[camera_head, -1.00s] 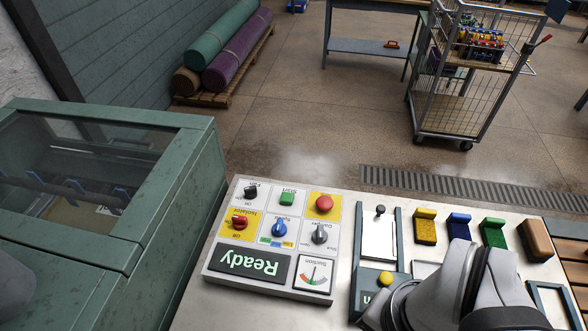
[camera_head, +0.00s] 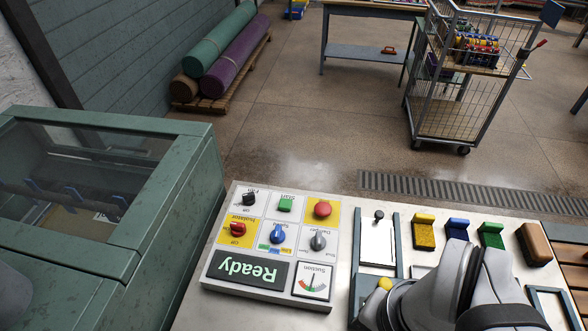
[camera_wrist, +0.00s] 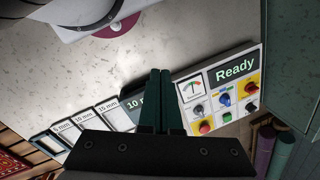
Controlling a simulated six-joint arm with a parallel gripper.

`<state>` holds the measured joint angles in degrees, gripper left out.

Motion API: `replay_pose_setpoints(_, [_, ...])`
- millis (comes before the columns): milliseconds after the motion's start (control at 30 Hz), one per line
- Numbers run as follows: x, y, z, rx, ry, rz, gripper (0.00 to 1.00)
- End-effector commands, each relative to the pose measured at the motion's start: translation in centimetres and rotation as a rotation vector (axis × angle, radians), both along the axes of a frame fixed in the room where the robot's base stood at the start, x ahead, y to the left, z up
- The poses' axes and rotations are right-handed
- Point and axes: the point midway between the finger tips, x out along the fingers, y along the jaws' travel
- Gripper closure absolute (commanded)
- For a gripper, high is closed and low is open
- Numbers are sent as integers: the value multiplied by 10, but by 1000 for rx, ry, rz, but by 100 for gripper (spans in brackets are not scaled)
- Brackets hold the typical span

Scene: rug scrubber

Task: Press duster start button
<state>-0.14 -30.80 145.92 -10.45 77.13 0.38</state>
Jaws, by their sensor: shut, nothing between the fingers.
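The control panel (camera_head: 208,270) stands on the pale bench in the head view, its labels upside down. The green start button (camera_head: 285,204) is in its far row, between a black fan knob (camera_head: 248,198) and a red mushroom button (camera_head: 322,209) on yellow. The display (camera_head: 246,269) reads "Ready". My arm is at the lower right of the head view; the fingertips do not show there. In the wrist view my gripper (camera_wrist: 160,76) is shut and empty, with its fingers beside the panel (camera_wrist: 262,52) in the picture. The fingers appear apart from the start button.
Coloured brushes (camera_head: 425,232) lie right of the panel. A green machine (camera_head: 170,210) stands left. A wire trolley (camera_head: 455,110) stands on the floor beyond.

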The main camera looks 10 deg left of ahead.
Motion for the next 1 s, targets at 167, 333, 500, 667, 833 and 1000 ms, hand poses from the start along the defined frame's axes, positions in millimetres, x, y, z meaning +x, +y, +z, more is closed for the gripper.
replay_pose_setpoints(167, [58,38,8,111,-132,70,100])
replay_pose_setpoints(333, [129,84,18,221,-303,97,100])
replay_pose_setpoints(500, [202,127,24,288,-472,63,100])
replay_pose_setpoints(667, [272,163,15,281,-624,-33,100])
replay_pose_setpoints(833, [327,183,-21,158,-732,-173,100])
replay_pose_setpoints(1000, [343,184,-52,27,-761,-258,100])
